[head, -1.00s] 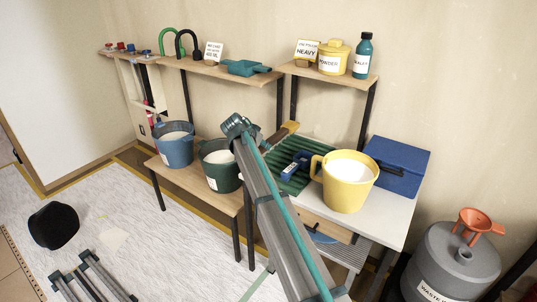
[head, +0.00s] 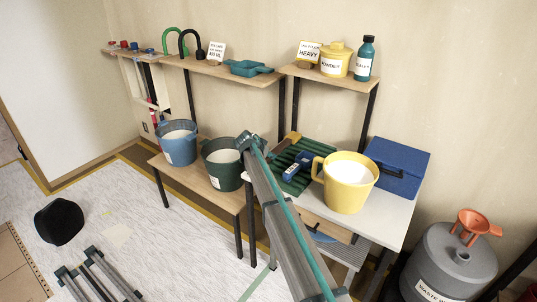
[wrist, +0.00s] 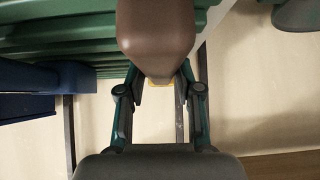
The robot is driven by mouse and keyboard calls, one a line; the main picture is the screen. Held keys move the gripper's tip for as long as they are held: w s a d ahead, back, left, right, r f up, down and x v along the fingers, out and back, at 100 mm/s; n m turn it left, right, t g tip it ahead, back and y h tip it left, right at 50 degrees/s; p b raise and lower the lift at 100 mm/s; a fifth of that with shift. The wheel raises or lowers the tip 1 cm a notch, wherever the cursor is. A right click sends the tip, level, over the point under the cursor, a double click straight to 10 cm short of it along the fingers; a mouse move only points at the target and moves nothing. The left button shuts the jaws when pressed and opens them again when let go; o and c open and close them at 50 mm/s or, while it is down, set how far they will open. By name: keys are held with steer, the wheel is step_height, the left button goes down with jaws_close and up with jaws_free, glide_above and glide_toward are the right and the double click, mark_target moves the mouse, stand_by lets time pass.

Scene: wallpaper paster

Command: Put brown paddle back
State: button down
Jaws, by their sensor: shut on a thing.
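My gripper (wrist: 160,78) is shut on the brown paddle (wrist: 157,32), whose rounded brown part fills the upper middle of the wrist view between the fingers. In the head view my arm's end is beside the green bucket (head: 224,176), and the fingers are hidden. A tan-brown piece (head: 294,137), seemingly part of the paddle, shows at the back left edge of the green ribbed rack (head: 318,154). The rack also shows in the wrist view (wrist: 60,25). I cannot tell whether the paddle touches the rack.
A blue-handled tool (head: 297,166) lies on the rack. A yellow jug (head: 347,190) and a blue box (head: 399,170) stand to its right. A blue bucket (head: 180,150) is on the left bench. A shelf (head: 325,77) with a yellow pot and teal bottle is above.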

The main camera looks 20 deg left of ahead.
steer(key=shift+f, duration=0.1)
steer(key=shift+f, duration=0.1)
steer(key=c, duration=0.8)
jaws_free()
steer(key=shift+o, duration=0.2)
steer(key=shift+r, duration=0.2)
steer(key=b+v, duration=0.2)
steer(key=v, duration=1)
steer(key=shift+f, duration=0.1)
